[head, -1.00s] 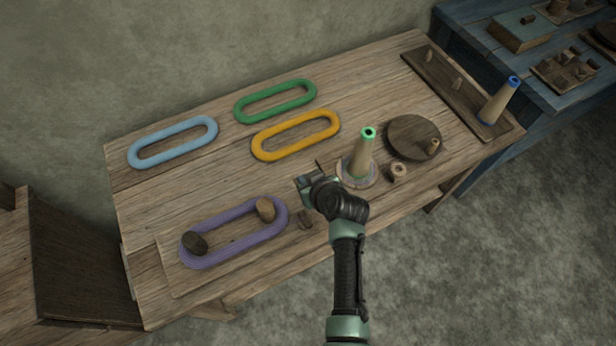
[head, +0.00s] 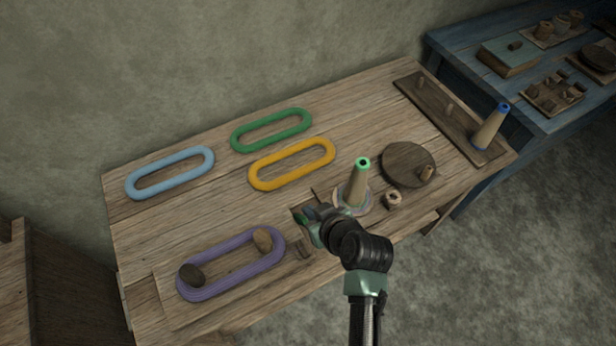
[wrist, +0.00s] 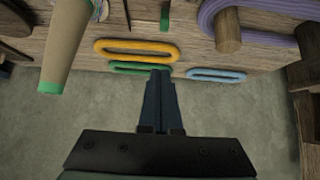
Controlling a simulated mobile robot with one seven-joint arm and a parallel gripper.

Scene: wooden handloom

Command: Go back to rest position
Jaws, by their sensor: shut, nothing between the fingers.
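My gripper (head: 308,224) is over the front part of the wooden table (head: 215,212) in the head view, left of the green-topped cone (head: 356,182). In the wrist view my gripper (wrist: 160,75) has its fingers together with nothing between them. The purple ring (head: 230,264) lies around two wooden pegs at the front left, and it shows at the upper right of the wrist view (wrist: 270,8). The cone also shows at the upper left of the wrist view (wrist: 68,40). My forearm hides part of the table's front edge.
Blue (head: 170,173), green (head: 271,130) and yellow (head: 292,164) rings lie flat at the back. A round wooden disc (head: 406,163) and a small spool (head: 393,200) are right of the cone. A blue-topped cone (head: 491,126) stands on a pegged board. A blue table (head: 470,72) is beyond.

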